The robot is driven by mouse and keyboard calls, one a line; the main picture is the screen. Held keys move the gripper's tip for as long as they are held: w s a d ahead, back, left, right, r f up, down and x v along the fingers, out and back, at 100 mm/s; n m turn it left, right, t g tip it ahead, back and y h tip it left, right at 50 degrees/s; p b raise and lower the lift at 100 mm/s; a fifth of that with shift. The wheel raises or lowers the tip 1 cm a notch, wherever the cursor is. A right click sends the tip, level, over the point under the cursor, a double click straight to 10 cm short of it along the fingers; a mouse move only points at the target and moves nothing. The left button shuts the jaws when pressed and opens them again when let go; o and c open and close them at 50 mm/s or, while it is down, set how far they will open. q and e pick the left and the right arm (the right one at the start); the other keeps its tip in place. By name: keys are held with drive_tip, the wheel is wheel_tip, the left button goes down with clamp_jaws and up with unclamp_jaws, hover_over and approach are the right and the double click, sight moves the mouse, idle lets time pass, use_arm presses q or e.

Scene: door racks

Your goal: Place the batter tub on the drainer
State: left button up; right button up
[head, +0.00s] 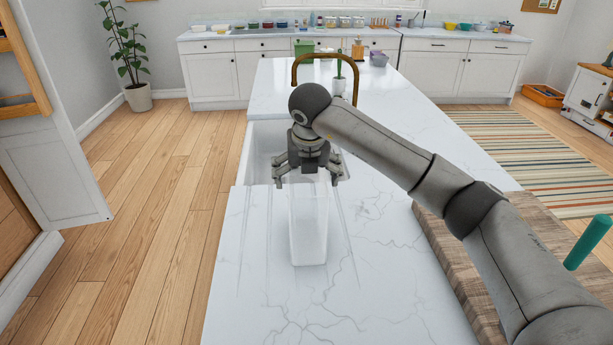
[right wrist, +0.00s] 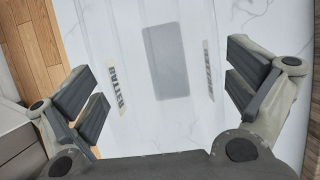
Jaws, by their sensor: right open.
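The batter tub (head: 308,232) is a tall, pale, translucent container. It stands upright on the grooved drainer (head: 258,235) in the marble counter, in front of the sink. My right gripper (head: 308,180) is open at the tub's top, fingers spread to either side. In the right wrist view the tub (right wrist: 165,110) lies between the spread fingers of the right gripper (right wrist: 178,92), with gaps on both sides. A label reading BATTER shows on it, and a grey rectangle shows in its middle. My left gripper is not in view.
The white sink (head: 262,150) and a brass faucet (head: 296,68) lie beyond the tub. A wooden board (head: 450,265) lies on the right of the counter, under my right arm. The counter front is clear.

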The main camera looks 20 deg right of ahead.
drive_tip(key=b+v, duration=0.2)
drive_tip(key=v, duration=1)
drive_tip(key=shift+b, duration=0.35)
drive_tip(key=shift+r, duration=0.15)
